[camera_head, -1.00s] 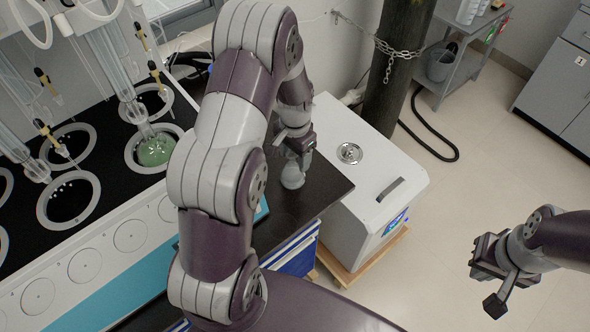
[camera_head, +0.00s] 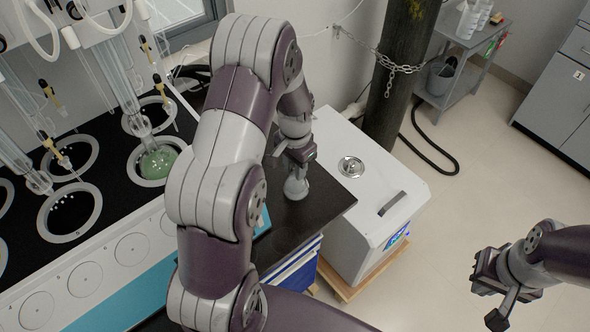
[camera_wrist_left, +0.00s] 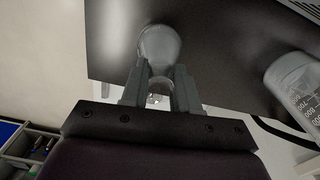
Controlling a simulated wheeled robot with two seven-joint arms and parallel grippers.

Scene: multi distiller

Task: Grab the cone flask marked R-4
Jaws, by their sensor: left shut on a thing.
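A clear glass cone flask (camera_head: 295,187) is at the bare right end of the black bench, below my left gripper (camera_head: 298,158). In the left wrist view the flask's round base (camera_wrist_left: 159,44) shows beyond the fingers, and the fingers of my left gripper (camera_wrist_left: 158,90) are shut around its neck. The flask looks upright, on or just above the bench top. I cannot read a mark on it. My right gripper (camera_head: 488,272) hangs over the floor at the lower right, away from the bench; its jaw opening is not clear.
A round flask with green liquid (camera_head: 158,163) sits in a ring well on the left. A white box machine (camera_head: 370,190) stands right of the bench. A graduated glass vessel (camera_wrist_left: 296,85) is close by in the left wrist view. The floor at right is open.

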